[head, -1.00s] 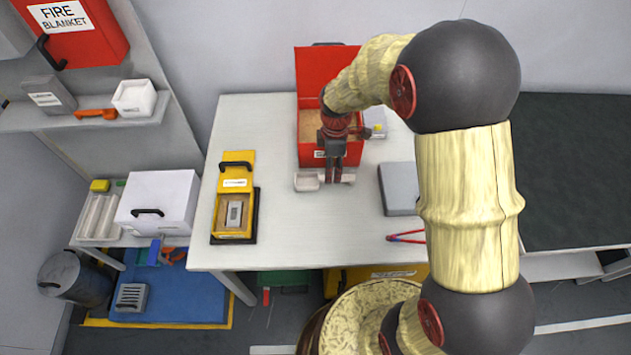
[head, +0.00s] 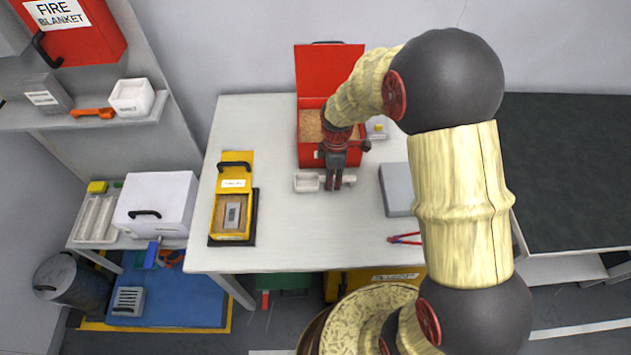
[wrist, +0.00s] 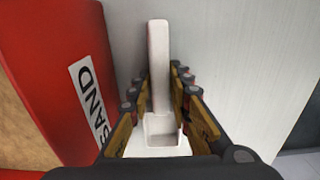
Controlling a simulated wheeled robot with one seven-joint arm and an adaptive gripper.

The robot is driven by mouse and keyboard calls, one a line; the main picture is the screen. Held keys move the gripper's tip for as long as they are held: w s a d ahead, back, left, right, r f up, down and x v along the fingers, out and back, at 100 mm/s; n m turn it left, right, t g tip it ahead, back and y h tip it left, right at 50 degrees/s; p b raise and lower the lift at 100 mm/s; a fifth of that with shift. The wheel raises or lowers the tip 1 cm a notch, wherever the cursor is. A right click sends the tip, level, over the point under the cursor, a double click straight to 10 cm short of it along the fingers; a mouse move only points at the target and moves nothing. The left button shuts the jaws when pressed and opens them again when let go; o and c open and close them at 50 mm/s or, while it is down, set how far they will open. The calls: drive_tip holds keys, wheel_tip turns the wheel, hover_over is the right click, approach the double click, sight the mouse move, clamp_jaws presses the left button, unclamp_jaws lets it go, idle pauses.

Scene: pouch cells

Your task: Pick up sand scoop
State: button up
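The white sand scoop (head: 307,183) lies on the white table just in front of the open red sand box (head: 311,155). Its bowl points left and its handle right. In the wrist view the scoop's handle (wrist: 159,60) runs up the picture, with the bowl (wrist: 161,130) lower down. My gripper (head: 334,186) points down at the handle, just right of the bowl. In the wrist view my gripper (wrist: 161,76) is open, with one finger on each side of the handle and narrow gaps visible. My fingers hide part of the handle in the head view.
The red box wall marked SAND (wrist: 92,100) stands close beside my gripper. A grey case (head: 396,190) and red-handled pliers (head: 404,239) lie to the right. A yellow open box (head: 233,210) is at the left. The table's front middle is clear.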

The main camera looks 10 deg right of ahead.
clamp_jaws()
idle(0.3)
